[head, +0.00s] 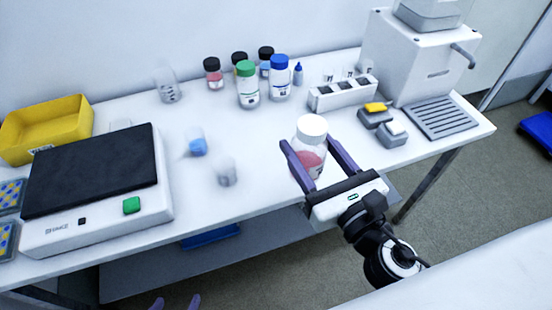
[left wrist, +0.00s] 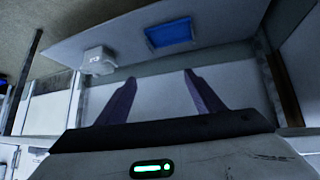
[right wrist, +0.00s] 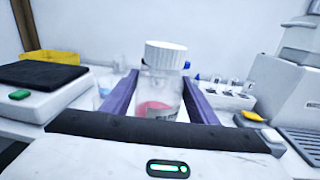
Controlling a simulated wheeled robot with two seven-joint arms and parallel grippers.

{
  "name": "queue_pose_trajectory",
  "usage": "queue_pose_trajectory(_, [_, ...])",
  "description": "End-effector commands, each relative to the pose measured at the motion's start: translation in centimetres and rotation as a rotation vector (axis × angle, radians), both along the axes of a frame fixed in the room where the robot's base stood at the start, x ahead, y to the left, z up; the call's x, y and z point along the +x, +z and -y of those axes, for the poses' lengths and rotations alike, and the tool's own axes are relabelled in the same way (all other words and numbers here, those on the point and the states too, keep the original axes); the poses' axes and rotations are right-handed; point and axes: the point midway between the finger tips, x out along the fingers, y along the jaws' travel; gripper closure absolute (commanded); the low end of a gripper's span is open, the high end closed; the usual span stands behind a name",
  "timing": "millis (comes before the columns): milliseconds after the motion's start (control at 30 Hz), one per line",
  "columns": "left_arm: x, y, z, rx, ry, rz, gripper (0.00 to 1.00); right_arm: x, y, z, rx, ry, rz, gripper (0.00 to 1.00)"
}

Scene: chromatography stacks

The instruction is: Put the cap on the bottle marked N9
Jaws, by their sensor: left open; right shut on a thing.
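A clear bottle (head: 309,165) with pink contents stands between the fingers of my right gripper (head: 308,142), over the front of the table. A white cap (head: 312,126) sits on its top. The right wrist view shows the same bottle (right wrist: 158,98) and white cap (right wrist: 165,55); its label is not readable. My right gripper is shut on this bottle. My left gripper (head: 175,302) is open and empty, low in front of the table; its fingers also show in the left wrist view (left wrist: 158,78). I cannot read N9 on any bottle.
Several capped bottles, including a green-capped one (head: 248,92), stand at the back. Two blurred clear vessels (head: 227,175) (head: 196,142) stand mid-table. A scale (head: 100,225) and yellow bin (head: 45,130) are left. A white rack (head: 343,94) and a machine (head: 425,60) are right.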

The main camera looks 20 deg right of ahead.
Motion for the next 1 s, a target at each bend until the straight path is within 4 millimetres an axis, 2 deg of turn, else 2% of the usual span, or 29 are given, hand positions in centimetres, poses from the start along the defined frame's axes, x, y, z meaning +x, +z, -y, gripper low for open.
queue_pose_trajectory(33, [-0.1, -1.2, 0.1, 0.001, -0.002, -0.003, 0.39, 2.0, -0.6, -0.6, -0.004, 0.04, 0.015, 1.0])
queue_pose_trajectory(200, [-0.2, -2.8, 0.5, -0.001, -0.008, -0.005, 0.39, 7.3, -1.2, -2.0, -0.013, 0.146, 0.014, 1.0])
queue_pose_trajectory(400, [0.0, -3.4, 1.0, -0.007, -0.015, 0.001, 0.39, 11.8, -0.3, -2.1, -0.025, 0.213, 0.015, 1.0])
queue_pose_trajectory(600, [-0.1, -3.7, 1.0, -0.006, -0.016, -0.003, 0.39, 13.4, 0.4, -1.9, -0.026, 0.232, 0.012, 1.0])
queue_pose_trajectory(900, [0.0, -3.6, 1.0, -0.006, -0.016, -0.001, 0.39, 13.4, 0.4, -1.9, -0.025, 0.233, 0.011, 1.0])
queue_pose_trajectory(1000, [0.0, -4.0, 0.9, -0.005, -0.015, 0.0, 0.39, 13.4, -0.7, -1.9, -0.022, 0.233, 0.009, 1.0])
